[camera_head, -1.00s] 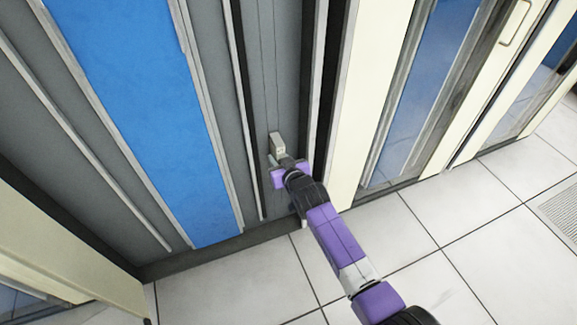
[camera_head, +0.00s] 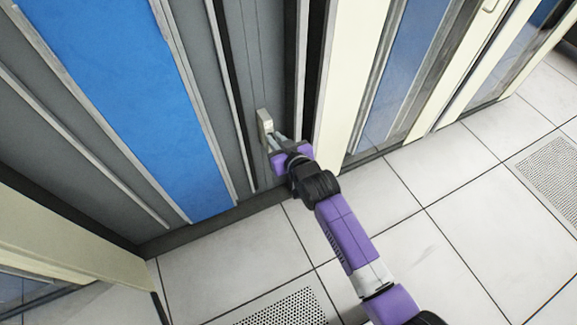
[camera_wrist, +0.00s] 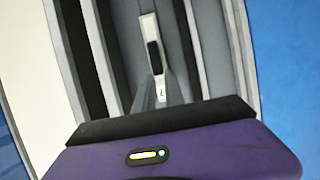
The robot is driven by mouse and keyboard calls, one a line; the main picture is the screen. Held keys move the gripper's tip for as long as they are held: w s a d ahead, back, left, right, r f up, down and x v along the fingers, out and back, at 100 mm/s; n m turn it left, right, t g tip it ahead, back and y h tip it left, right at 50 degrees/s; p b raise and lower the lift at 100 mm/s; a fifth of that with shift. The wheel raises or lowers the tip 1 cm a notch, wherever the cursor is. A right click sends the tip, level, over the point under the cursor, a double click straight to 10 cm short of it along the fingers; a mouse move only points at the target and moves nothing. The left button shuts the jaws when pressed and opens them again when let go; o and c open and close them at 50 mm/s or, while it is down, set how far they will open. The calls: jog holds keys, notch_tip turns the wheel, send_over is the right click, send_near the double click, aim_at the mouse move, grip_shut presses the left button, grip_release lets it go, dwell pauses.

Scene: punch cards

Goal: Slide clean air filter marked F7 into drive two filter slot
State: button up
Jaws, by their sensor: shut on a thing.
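A small pale block (camera_head: 265,127), seemingly the air filter, is at the tip of my gripper (camera_head: 277,142). My gripper is shut on it, in front of the narrow grey panel (camera_head: 240,60) of the tall cabinet. In the wrist view the pale piece (camera_wrist: 148,27) has a dark rectangular part and stands upright beyond the fingers (camera_wrist: 157,92). A small mark like a 7 shows near the fingertips; I cannot make out a full F7. I cannot tell whether the block touches the panel or sits in a slot, and no drive label is readable.
A blue panel (camera_head: 130,90) is left of the grey panel. Raised black and grey strips run along both sides of the grey panel. Cream and glass cabinet doors (camera_head: 400,70) stand to the right. A cream door (camera_head: 60,225) juts out at lower left. The tiled floor (camera_head: 400,190) is open.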

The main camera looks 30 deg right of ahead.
notch_tip(320, 180, up, 3)
jog(key=shift+f+p, duration=0.1)
jog(key=shift+p, duration=0.7)
jog(key=shift+s+d+f+b, duration=0.15)
jog(key=shift+s+f+b, duration=0.05)
jog(key=shift+f+b, duration=0.6)
jog(key=s+f+t+b, duration=0.4)
jog(key=s+f+b, duration=0.2)
jog(key=s+b, duration=0.25)
jog(key=w+b, duration=0.3)
jog(key=w, duration=0.3)
jog(key=shift+a+b, duration=0.25)
jog(key=shift+b, duration=0.05)
jog(key=shift+w+f, duration=0.1)
jog(key=shift+w, duration=0.1)
